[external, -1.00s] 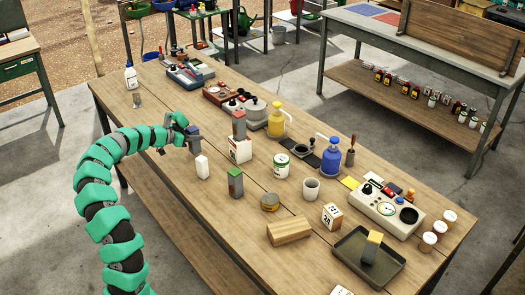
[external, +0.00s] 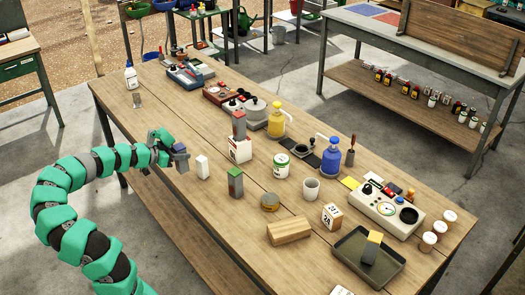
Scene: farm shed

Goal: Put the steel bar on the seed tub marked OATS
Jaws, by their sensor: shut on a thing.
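A white round tub with a green lid and label (external: 281,166) stands near the bench's middle. The lettering on both is too small to read, so I cannot tell which is marked OATS.
The bench's front left is clear.

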